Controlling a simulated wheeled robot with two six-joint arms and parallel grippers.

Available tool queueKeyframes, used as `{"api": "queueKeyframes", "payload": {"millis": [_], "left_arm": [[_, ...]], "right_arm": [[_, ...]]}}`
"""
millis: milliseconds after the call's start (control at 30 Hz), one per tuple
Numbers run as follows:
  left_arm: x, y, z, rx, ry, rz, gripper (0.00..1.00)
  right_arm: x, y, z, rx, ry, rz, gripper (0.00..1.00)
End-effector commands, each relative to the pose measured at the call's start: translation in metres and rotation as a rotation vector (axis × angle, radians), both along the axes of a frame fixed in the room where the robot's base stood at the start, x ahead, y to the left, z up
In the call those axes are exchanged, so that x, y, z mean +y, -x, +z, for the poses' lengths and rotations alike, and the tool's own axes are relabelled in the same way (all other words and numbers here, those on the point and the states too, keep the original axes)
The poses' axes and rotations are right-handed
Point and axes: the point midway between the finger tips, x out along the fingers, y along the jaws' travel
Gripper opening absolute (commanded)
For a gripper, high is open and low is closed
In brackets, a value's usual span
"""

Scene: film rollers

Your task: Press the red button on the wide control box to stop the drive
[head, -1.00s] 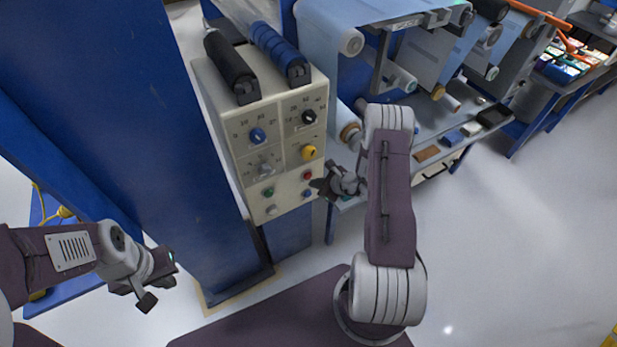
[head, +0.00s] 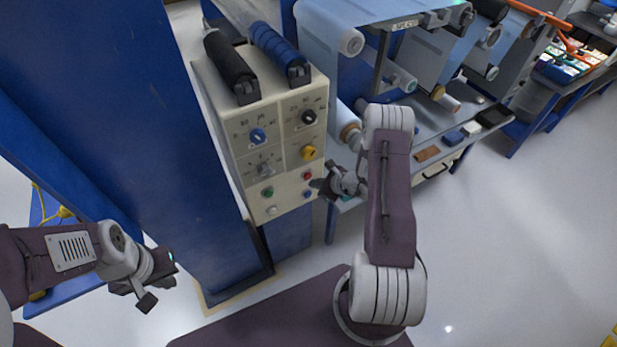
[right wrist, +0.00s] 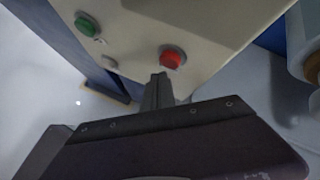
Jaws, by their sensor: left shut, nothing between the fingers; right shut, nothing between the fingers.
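The wide control box (head: 245,150) is cream coloured, with knobs and buttons on its front face. Its red button (head: 307,175) is at the lower right of that face, and shows large in the right wrist view (right wrist: 172,58). My right gripper (head: 318,184) is shut and empty, just in front of the button. In the right wrist view its fingertips (right wrist: 158,78) appear just below the red button; I cannot tell whether they touch it. My left gripper (head: 146,296) is shut and empty at the lower left, away from the box.
A green button (head: 267,191), a blue button (head: 308,194) and a yellow knob (head: 309,153) sit near the red one. A blue column (head: 130,130) stands left of the box. Film rollers (head: 350,40) are behind at right. The floor at right is clear.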

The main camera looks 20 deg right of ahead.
Motion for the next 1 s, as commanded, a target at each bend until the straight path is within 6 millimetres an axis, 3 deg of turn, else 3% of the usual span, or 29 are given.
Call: {"api": "queueKeyframes", "payload": {"millis": [1000], "left_arm": [[0.0,0.0,-0.0058,0.0,0.0,0.0,0.0]], "right_arm": [[0.0006,-0.0085,0.0003,0.0,0.0,0.0,0.0]]}}
